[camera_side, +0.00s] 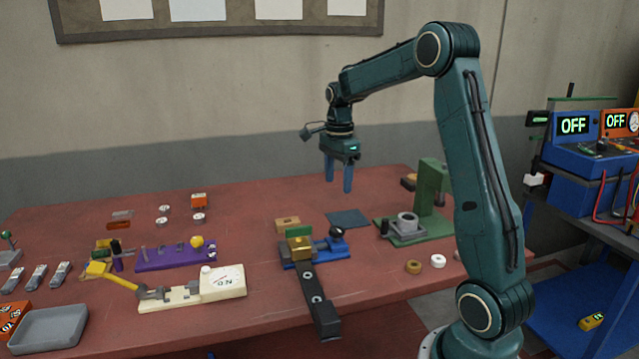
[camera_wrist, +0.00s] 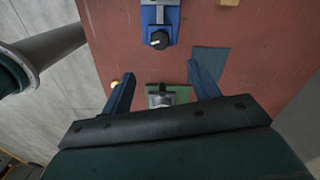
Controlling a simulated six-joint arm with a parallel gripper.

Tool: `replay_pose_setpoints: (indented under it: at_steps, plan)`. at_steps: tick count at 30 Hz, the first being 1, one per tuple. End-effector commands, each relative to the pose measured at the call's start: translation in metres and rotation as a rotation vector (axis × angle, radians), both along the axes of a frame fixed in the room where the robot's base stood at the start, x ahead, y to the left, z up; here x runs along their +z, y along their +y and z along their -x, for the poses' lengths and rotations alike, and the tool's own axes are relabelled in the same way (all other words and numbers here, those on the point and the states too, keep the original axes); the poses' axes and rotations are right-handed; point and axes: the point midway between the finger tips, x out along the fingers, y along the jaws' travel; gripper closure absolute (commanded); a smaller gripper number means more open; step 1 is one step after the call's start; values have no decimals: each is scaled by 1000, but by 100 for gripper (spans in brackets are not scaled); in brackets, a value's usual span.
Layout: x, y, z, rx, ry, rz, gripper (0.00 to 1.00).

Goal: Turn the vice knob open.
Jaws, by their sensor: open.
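The vice (camera_side: 332,245) is a small blue fixture on the red table, left of centre in front of my gripper. Its black round knob (camera_side: 337,231) sits at its right end. In the wrist view the vice (camera_wrist: 172,22) is at the top middle, with the black knob (camera_wrist: 159,40) at its near end, carrying a light mark. My gripper (camera_side: 339,186) is open and empty, pointing down above the table, above and behind the knob in the side view. In the wrist view my gripper (camera_wrist: 161,71) has its two blue fingers spread wide, with the knob beyond the tips, not between them.
A brass block (camera_side: 301,248) and a green block (camera_side: 299,231) sit at the vice's left end. A black bar (camera_side: 318,302) extends forward from there. A green press stand (camera_side: 430,200) stands to the right. A dark flat pad (camera_side: 348,218) lies behind the vice. Purple and cream fixtures lie left.

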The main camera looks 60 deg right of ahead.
Motion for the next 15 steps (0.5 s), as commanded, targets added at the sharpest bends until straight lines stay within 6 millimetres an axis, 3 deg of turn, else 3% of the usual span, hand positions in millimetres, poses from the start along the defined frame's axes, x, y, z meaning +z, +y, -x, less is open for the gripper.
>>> replay_pose_setpoints:
  at_steps: [8, 15]
  plan:
    - [-8, 1, 0, 2, 1, -1, 39]
    - [-34, 1, 1, 3, 3, -2, 39]
